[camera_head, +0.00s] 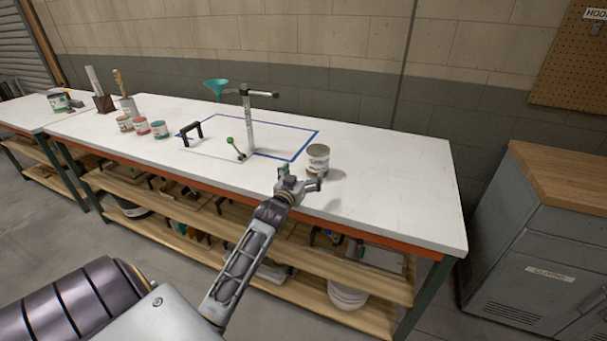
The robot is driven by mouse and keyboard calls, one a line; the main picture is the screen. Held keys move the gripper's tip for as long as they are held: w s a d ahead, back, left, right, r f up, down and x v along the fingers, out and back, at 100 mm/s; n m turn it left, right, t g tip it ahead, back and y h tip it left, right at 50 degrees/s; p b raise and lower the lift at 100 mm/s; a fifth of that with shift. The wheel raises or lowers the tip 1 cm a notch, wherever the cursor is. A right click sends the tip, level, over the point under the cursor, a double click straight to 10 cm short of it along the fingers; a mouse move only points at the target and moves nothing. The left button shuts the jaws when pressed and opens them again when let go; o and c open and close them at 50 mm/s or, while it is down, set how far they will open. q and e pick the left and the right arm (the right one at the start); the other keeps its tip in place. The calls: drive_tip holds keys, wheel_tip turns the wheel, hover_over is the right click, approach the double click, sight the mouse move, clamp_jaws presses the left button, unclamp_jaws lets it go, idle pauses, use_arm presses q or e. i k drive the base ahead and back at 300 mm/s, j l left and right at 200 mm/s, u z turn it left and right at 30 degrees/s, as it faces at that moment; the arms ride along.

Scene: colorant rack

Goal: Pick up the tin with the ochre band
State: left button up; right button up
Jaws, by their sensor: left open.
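A row of three small tins stands at the left of the white bench top. The leftmost tin (125,123) has a band that looks ochre, the middle tin (142,126) a red one, and the right tin (160,129) a teal one. A lone tin (317,157) with a brownish band stands upright near the front edge; its exact hue is hard to tell. My left gripper (301,180) is open, just in front of and below this lone tin in the picture. No tin shows between its fingers. My right gripper is not in view.
The bench top (400,190) is clear to the right. A grey cabinet (540,250) stands beyond the bench's right end.

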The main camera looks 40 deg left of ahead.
sight(124, 123)
drive_tip(key=u, duration=2.45)
